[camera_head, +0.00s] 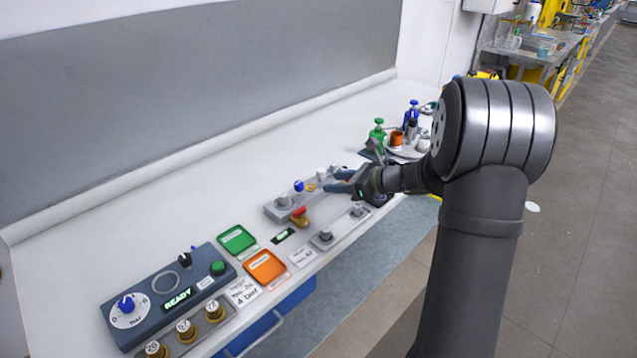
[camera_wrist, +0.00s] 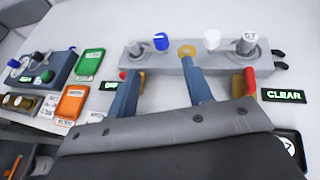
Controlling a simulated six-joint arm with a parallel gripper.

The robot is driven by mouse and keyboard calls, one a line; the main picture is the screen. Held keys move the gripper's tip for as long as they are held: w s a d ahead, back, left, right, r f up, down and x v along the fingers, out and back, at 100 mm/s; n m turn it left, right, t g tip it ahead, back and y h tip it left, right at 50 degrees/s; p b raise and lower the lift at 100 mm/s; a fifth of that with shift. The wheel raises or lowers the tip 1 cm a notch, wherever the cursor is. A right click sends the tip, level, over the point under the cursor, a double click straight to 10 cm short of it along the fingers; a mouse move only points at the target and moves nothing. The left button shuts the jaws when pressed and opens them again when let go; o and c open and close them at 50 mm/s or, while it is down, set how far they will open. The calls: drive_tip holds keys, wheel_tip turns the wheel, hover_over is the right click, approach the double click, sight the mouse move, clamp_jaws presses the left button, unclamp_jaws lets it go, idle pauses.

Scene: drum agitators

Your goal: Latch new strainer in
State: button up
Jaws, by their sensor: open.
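A long grey block (camera_wrist: 165,62) stands on the bench; it also shows in the head view (camera_head: 277,211). On it are a blue-topped part (camera_wrist: 161,42), a brass ring (camera_wrist: 187,51), a white-topped part (camera_wrist: 212,40) and a round grey fitting marked 57 (camera_wrist: 250,46). Red handles stand at its front left (camera_wrist: 123,75) and front right (camera_wrist: 250,80). I cannot tell which part is the new strainer. My gripper (camera_wrist: 160,68) is open and empty at the block's near side, its right finger overlapping the block just below the ring. It also shows in the head view (camera_head: 333,181).
A lit CLEAR sign (camera_wrist: 284,95) stands right of the block. Green (camera_head: 237,239) and orange (camera_head: 265,266) trays and a READY control box (camera_head: 170,290) lie to the left. A smaller grey block with knobs (camera_head: 340,228) is near the front edge. Bottles (camera_head: 378,130) stand behind.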

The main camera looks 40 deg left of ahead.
sight(300, 183)
drive_tip(key=v, duration=0.5)
drive_tip(key=shift+d+r, duration=0.15)
drive_tip(key=shift+d, duration=0.1)
drive_tip(key=x, duration=1.7)
drive_tip(key=shift+a, duration=0.25)
